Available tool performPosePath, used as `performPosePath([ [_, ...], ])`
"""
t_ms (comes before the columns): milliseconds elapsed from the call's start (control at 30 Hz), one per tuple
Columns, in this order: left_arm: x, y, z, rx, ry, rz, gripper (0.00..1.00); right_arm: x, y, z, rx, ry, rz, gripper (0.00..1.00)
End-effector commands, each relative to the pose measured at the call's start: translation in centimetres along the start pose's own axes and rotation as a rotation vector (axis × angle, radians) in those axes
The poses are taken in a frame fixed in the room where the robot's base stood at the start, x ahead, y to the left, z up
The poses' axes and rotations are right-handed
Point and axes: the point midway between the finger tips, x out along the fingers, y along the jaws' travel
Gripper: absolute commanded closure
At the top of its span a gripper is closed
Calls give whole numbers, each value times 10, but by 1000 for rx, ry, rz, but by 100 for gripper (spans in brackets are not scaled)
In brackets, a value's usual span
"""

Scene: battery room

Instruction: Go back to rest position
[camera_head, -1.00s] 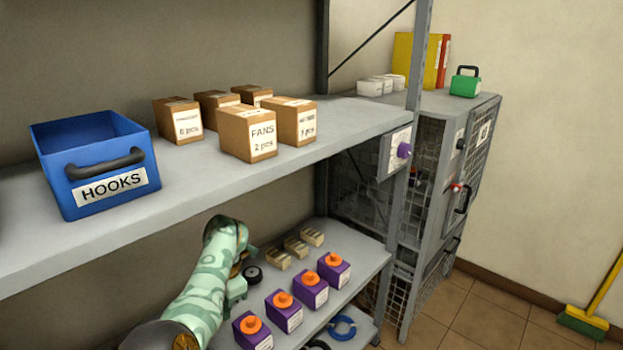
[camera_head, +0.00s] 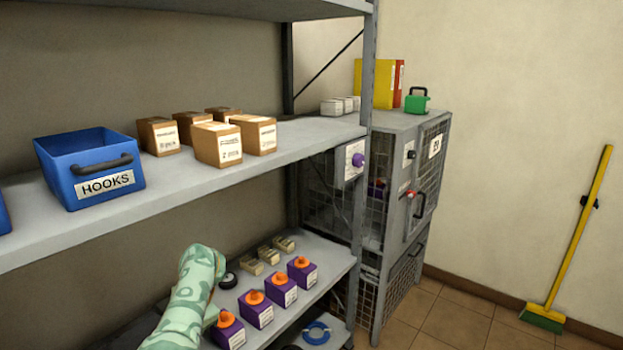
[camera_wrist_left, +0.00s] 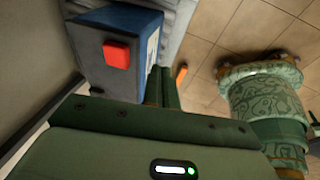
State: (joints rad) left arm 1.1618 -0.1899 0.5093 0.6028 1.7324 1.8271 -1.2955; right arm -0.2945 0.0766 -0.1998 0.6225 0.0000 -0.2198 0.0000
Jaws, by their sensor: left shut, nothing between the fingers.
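My left arm, pale green, rises from the bottom of the head view in front of the lower shelf; its gripper cannot be made out there. In the left wrist view my left gripper (camera_wrist_left: 162,88) shows two dark green fingers close together, shut and empty. Beside the fingertips in that view is a dark blue box with a red square part (camera_wrist_left: 116,53) and a pale label. My right gripper is in neither view.
The upper shelf (camera_head: 190,190) holds a blue HOOKS bin (camera_head: 88,165) and several cardboard boxes (camera_head: 217,145). The lower shelf has purple boxes with orange knobs (camera_head: 278,288). A mesh cabinet (camera_head: 395,200) stands behind. Right of it are open floor and a broom (camera_head: 580,235).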

Motion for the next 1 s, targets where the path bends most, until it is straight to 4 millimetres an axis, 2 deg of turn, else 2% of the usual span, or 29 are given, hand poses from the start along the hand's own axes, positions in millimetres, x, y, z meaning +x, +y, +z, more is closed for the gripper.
performPosePath([
  [167,-9,48,-4,-30,22,257,100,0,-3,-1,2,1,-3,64],
  [333,-34,109,-8,-5,43,639,100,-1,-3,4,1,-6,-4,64],
  [433,-48,137,-4,103,52,924,100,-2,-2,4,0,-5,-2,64],
  [500,-48,140,8,276,48,1140,100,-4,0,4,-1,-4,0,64],
  [567,-32,120,27,525,24,1305,100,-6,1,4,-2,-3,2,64],
  [600,-10,94,41,735,-2,1377,100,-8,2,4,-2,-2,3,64],
  [633,7,74,48,869,-23,1402,100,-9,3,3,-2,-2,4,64],
  [733,68,7,54,1235,-75,1392,100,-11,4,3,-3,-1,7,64],
  [800,113,-39,45,1456,-104,1338,100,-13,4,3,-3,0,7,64],
  [867,150,-78,30,1628,-123,1276,100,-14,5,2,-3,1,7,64],
  [900,174,-104,17,1736,-135,1227,100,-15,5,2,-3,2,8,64],
  [967,208,-141,-6,1887,-148,1147,100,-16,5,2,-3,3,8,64],
  [1000,229,-165,-25,1984,-156,1089,100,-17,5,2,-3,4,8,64],
])
